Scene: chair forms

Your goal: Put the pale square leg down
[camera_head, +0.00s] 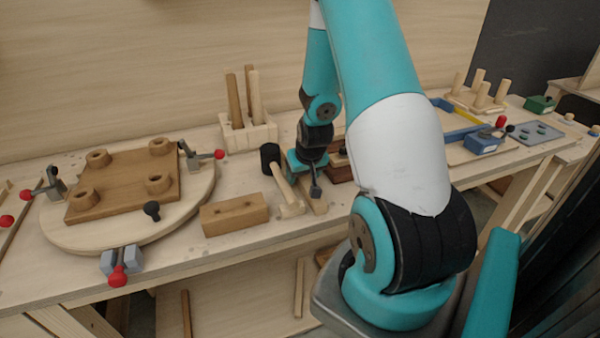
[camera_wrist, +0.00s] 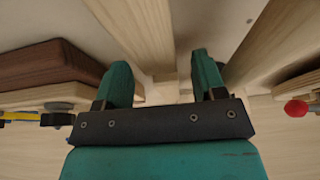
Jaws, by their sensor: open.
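A pale square leg (camera_wrist: 143,32) runs from the top of the wrist view down to between my gripper's fingers. In the head view, a pale strip (camera_head: 319,207) that looks like this leg lies along the bench top at my gripper (camera_head: 309,180). My gripper is low over the bench, and its two teal fingers (camera_wrist: 164,88) stand apart on either side of the leg's near end. I cannot tell whether either finger touches the leg. My wrist hides part of the leg in the head view.
A mallet (camera_head: 270,158) lies left of my gripper, near a wooden block (camera_head: 234,215). A dark brown block (camera_wrist: 48,72) is close on the left in the wrist view. A peg holder (camera_head: 247,136) stands behind. A round board (camera_head: 60,226) bears a brown seat (camera_head: 125,184).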

